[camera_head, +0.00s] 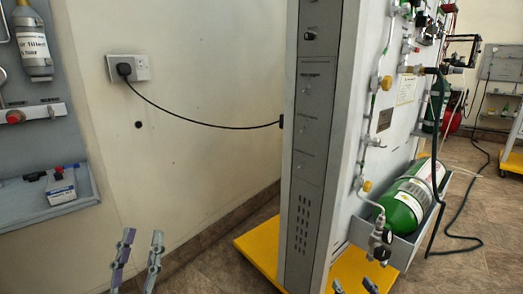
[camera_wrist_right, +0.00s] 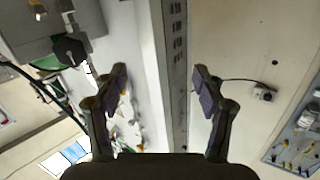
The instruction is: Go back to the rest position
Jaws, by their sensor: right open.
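My left gripper (camera_head: 142,242) shows at the bottom left of the head view. Its two grey fingers point up and stand apart with nothing between them. Only the fingertips of my right gripper (camera_head: 354,286) show at the bottom edge of the head view, in front of the trainer's yellow base. In the right wrist view, my right gripper (camera_wrist_right: 160,84) has its fingers wide apart and holds nothing. The tall grey trainer cabinet (camera_head: 313,130) stands beyond my grippers. It shows between the right fingers in the wrist view (camera_wrist_right: 175,70).
A green cylinder (camera_head: 408,198) lies in a tray on the cabinet's right side. A black cable runs from the wall socket (camera_head: 141,68) to the cabinet. A grey wall panel (camera_head: 62,140) with a shelf is at the left. The floor between wall and cabinet is clear.

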